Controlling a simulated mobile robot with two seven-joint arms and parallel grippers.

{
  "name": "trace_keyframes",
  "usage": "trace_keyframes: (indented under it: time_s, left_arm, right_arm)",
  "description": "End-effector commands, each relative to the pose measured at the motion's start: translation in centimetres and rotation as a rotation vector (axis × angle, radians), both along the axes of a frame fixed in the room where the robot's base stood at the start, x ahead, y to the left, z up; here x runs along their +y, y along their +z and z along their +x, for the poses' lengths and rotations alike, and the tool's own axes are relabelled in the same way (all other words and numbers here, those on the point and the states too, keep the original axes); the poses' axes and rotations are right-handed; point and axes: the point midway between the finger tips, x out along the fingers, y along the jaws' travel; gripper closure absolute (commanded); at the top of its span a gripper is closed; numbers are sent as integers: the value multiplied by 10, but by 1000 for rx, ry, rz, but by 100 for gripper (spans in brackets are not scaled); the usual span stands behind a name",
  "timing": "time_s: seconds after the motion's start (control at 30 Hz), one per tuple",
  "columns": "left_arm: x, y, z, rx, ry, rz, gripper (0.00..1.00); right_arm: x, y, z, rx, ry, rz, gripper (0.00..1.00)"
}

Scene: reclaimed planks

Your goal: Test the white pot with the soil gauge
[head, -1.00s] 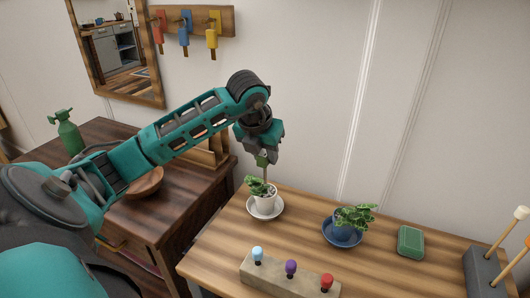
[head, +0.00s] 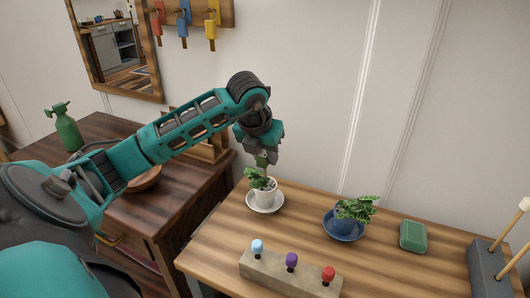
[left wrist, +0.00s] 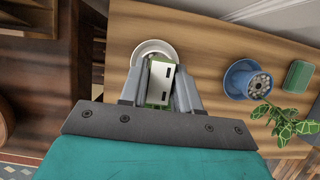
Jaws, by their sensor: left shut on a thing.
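The white pot (head: 266,197) with a leafy plant stands on a white saucer (head: 265,208) near the back left of the plank table. My left gripper (head: 263,151) points down right above it, shut on the soil gauge (head: 262,161). The gauge's green and white head also shows between the fingers in the left wrist view (left wrist: 161,83). Its thin probe points down into the plant; leaves hide the tip, so I cannot tell how deep it is. In the left wrist view the white saucer (left wrist: 150,45) shows behind the gauge, which hides most of the pot. My right gripper is not in view.
A blue pot (head: 343,224) with a plant stands to the right, then a green box (head: 413,236). A wooden block (head: 290,274) with blue, purple and red knobs lies in front. A grey holder (head: 487,268) with sticks stands far right. The table's middle is clear.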

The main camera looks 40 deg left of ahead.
Motion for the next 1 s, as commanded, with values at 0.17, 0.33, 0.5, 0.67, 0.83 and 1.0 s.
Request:
trace_keyframes:
  time_s: [0.17, 0.33, 0.5, 0.67, 0.83, 1.0]
  left_arm:
    - [0, -6, 0, 1, 0, 1, 98]
    - [0, -10, 0, 1, 0, 1, 98]
    - [0, -14, 0, 1, 0, 1, 98]
    - [0, -18, 0, 1, 0, 1, 98]
    - [0, -23, 0, 1, 0, 1, 98]
    - [0, -27, 0, 0, 0, 1, 98]
  right_arm:
    - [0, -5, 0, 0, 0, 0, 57]
    - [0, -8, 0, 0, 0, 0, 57]
    - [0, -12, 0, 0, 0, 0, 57]
    - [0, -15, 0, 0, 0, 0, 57]
    - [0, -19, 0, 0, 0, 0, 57]
    - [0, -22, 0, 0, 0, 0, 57]
